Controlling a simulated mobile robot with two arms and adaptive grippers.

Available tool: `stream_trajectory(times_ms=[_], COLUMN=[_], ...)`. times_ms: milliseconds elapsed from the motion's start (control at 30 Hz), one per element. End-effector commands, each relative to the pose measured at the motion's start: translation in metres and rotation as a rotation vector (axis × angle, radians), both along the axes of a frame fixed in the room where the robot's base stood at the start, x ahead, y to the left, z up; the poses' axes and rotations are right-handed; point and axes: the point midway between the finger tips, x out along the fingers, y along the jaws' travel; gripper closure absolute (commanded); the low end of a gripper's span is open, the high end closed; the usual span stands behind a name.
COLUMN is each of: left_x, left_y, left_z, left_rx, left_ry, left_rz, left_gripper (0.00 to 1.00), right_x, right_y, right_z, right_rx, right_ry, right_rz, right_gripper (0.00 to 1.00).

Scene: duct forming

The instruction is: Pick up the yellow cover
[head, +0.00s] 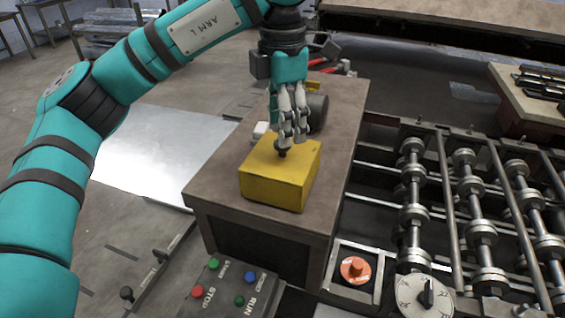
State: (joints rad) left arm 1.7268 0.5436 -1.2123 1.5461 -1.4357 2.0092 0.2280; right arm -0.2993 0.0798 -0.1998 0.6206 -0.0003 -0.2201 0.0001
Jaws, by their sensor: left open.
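The yellow cover (270,185) is a box-shaped block on the brown top of a cabinet (220,190) in the middle of the head view. My left gripper (284,148) points down over the cover's far part, with its fingertips at or just above the top face. It is open, and I cannot tell whether the tips touch the cover. A dark spot, perhaps a knob on the cover's top, shows right by the fingertips. My right gripper is not in view.
A grey cylinder (318,112) and red-handled tools (330,68) lie behind the gripper. A roller machine (465,215) stands at the right. A control panel with buttons (230,290) and an orange button (355,269) are in front. A sheet of metal (150,155) lies at the left.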

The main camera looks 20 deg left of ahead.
Motion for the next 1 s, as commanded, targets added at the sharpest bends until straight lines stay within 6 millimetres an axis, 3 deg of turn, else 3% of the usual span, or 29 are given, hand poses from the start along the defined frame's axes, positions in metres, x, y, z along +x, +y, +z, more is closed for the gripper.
stream_trajectory(times_ms=[233, 400, 667, 1000], left_x=[0.007, 0.007, 0.007, 0.007], left_y=[0.004, 0.003, 0.003, 0.003], left_z=[-0.028, -0.048, -0.052, -0.051], left_rx=[0.002, 0.0, 0.0, 0.0], left_ry=[0.006, 0.001, 0.0, 0.0], left_rz=[0.0, -0.001, 0.0, 0.0], left_gripper=[0.43, 0.43, 0.44, 0.89], right_x=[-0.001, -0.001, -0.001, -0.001], right_y=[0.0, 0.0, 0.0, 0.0], right_z=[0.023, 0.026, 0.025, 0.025], right_rx=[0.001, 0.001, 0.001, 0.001], right_ry=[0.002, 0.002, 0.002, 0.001], right_rz=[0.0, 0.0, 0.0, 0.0], right_gripper=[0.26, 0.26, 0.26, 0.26])
